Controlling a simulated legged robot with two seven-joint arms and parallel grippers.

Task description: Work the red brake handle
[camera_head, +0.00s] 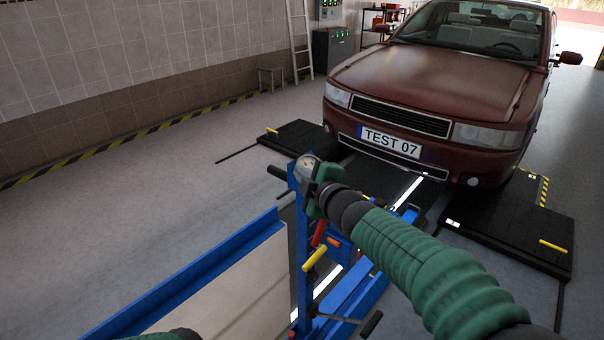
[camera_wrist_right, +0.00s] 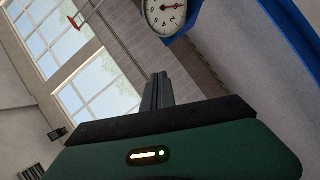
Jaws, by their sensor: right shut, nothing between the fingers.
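The red brake handle (camera_head: 319,233) is a short red grip on the blue jack post (camera_head: 302,240), just above a yellow handle (camera_head: 315,257). My right gripper (camera_head: 312,198) is at the upper part of the post, above the red handle and apart from it; its fingertips are largely hidden in the head view. In the right wrist view its dark fingers (camera_wrist_right: 157,92) are shut together with nothing between them, and the red handle does not show there. My left gripper is out of view; only a bit of green shows at the bottom edge of the head view.
A round dial gauge (camera_head: 308,167) tops the post close to my right gripper; it also shows in the right wrist view (camera_wrist_right: 166,14). A dark red car (camera_head: 430,85) stands behind. A blue-edged panel (camera_head: 200,275) lies left of the post.

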